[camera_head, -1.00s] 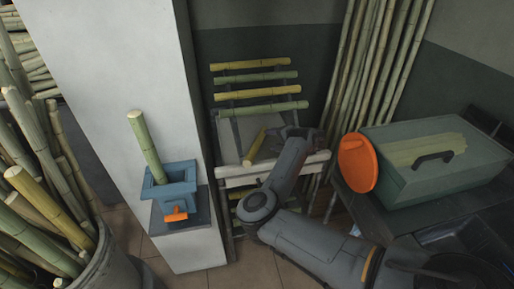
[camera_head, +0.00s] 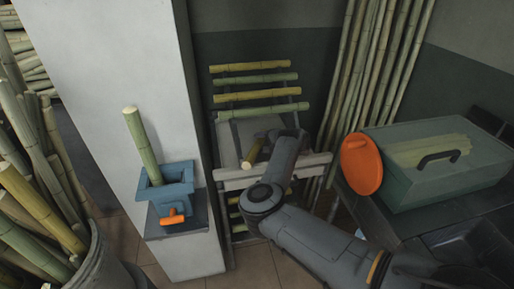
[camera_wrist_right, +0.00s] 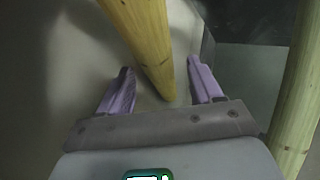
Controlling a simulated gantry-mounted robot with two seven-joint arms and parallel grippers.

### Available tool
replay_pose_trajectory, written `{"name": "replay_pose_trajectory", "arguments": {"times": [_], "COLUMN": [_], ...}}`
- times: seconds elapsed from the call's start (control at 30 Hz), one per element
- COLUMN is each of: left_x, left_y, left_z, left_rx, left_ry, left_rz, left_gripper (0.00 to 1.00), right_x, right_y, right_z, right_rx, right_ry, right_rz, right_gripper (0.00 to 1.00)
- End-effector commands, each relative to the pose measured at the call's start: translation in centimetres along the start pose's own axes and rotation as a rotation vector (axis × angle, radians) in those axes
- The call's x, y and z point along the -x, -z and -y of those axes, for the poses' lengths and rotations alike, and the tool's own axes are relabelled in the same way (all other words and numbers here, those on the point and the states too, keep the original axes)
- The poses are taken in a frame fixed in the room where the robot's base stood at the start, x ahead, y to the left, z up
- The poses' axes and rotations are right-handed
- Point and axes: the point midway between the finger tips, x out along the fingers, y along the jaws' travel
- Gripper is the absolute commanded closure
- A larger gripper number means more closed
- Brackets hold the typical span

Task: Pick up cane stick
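A short yellow cane stick (camera_head: 252,153) rests on the pale seat of a chair-like rack in the head view, partly hidden by my right arm. In the right wrist view, the yellow stick (camera_wrist_right: 143,38) runs down from the top edge, and its lower end lies between the purple fingers. My right gripper (camera_wrist_right: 163,82) is open, with one finger to each side of the stick and gaps visible. In the head view, my right gripper (camera_head: 278,136) is over the seat, mostly hidden behind its own wrist. My left gripper is not in view.
The rack (camera_head: 226,140) holds several canes across its back. A blue press (camera_head: 168,192) with an upright green cane (camera_head: 140,143) stands left. A green box (camera_head: 425,165) and orange disc (camera_head: 361,164) are at right. Tall canes (camera_head: 365,75) lean behind. A cane bin (camera_head: 100,265) is front left.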

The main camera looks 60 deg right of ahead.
Motion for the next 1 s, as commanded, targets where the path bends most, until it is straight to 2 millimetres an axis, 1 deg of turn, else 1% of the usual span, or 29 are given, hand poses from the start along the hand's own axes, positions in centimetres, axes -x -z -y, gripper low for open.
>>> {"name": "replay_pose_trajectory", "arguments": {"times": [0.03, 0.07, 0.4, 0.77, 0.87, 1.0], "left_x": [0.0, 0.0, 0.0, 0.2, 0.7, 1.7], "left_y": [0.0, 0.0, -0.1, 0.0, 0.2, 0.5], "left_z": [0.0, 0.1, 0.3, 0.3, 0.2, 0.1], "left_rx": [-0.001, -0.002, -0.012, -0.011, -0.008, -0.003], "left_ry": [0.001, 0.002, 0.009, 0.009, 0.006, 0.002], "left_rz": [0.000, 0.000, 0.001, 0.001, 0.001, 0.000], "left_gripper": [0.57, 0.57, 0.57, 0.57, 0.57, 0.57], "right_x": [0.0, 0.0, 0.0, 0.2, 0.7, 1.7], "right_y": [0.0, 0.0, 0.0, 0.0, 0.0, 0.0], "right_z": [0.0, 0.0, 0.0, 0.4, 1.2, 3.0], "right_rx": [0.000, 0.000, 0.001, 0.002, 0.004, 0.003], "right_ry": [0.000, 0.000, 0.000, 0.001, 0.001, 0.000], "right_rz": [0.000, 0.000, 0.000, 0.000, 0.000, -0.001], "right_gripper": [0.43, 0.47, 0.99, 1.00, 1.00, 1.00]}}
